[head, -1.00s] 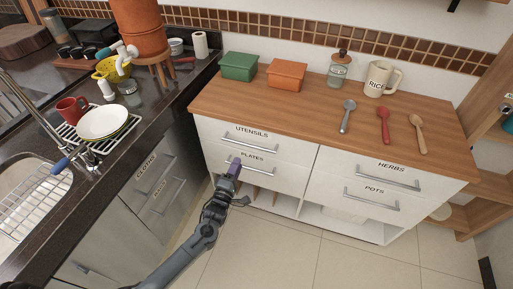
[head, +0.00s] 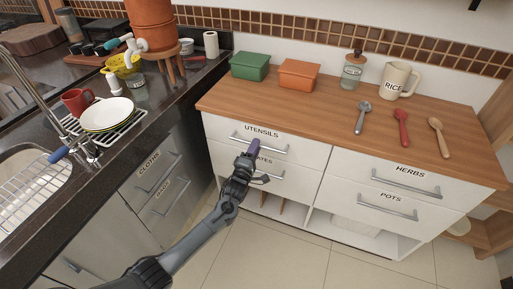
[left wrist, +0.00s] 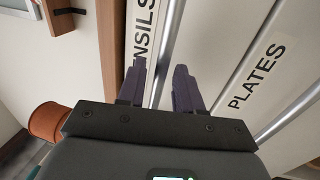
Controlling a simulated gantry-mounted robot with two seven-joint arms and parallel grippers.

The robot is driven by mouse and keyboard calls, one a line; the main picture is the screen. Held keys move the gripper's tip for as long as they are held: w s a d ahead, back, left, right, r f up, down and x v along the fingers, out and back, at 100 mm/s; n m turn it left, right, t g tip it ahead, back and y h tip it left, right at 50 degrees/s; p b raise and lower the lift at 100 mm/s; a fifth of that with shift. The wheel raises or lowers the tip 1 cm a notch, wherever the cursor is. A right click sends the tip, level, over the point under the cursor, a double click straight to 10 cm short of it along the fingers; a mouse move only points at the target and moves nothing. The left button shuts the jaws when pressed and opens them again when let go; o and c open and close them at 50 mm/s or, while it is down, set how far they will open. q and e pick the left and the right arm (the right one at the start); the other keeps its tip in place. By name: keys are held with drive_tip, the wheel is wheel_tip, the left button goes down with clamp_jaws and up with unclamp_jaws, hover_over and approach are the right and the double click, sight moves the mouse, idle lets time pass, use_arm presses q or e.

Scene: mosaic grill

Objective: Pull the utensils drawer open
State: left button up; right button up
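The utensils drawer (head: 225,132) is the white top-left drawer of the wooden-topped cabinet, and its front looks flush and shut. Its silver bar handle (head: 275,151) runs across under the UTENSILS label. My left gripper (head: 252,147) is at the middle of this handle, covering part of it and of the PLATES label below. In the left wrist view the purple fingers (left wrist: 159,82) are apart, with the utensils handle (left wrist: 170,35) between them and a gap on the sides. Whether the fingertips reach past the bar is hard to tell. My right gripper is not in view.
The plates drawer (head: 300,182) with its own handle lies just below. Herbs (head: 350,165) and pots (head: 340,192) drawers are to the right. The dark sink counter is at the left; floor in front is clear.

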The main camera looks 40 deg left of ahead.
use_arm(q)
drive_tip(key=shift+x, duration=0.8)
clamp_jaws()
